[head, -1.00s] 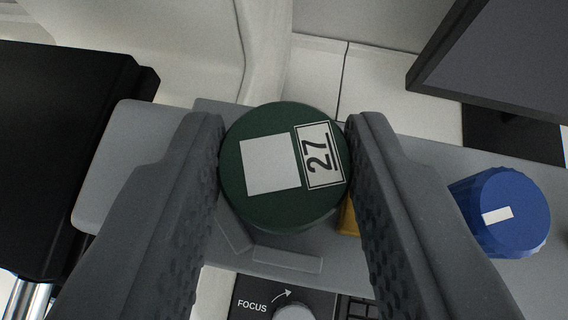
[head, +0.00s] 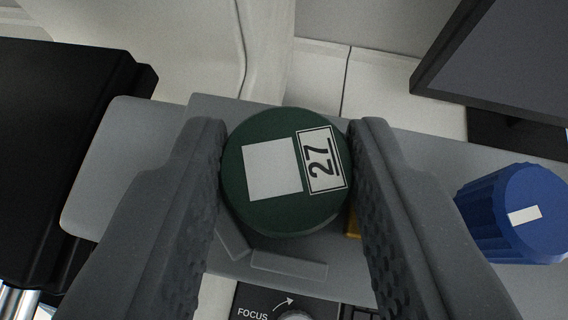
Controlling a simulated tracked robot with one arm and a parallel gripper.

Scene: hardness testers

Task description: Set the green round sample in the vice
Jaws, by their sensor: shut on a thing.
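The green round sample (head: 285,215) is dark green, with a pale square and a white label reading 27 on its top face. My gripper (head: 286,172) is shut on it, with one grey finger at its left side and the other at its right. Below and behind the sample is a grey surface (head: 100,185), with grey raised pieces (head: 289,265) near the sample's lower edge. A small yellow part (head: 354,224) shows beside the right finger. I cannot tell which of these parts belong to the vice, nor whether the sample touches them.
A blue ribbed knob (head: 520,212) with a white mark is at the right. A black block (head: 70,160) stands at the left, and a dark monitor (head: 500,60) at the upper right. A panel marked FOCUS (head: 255,300) with a knob is at the bottom.

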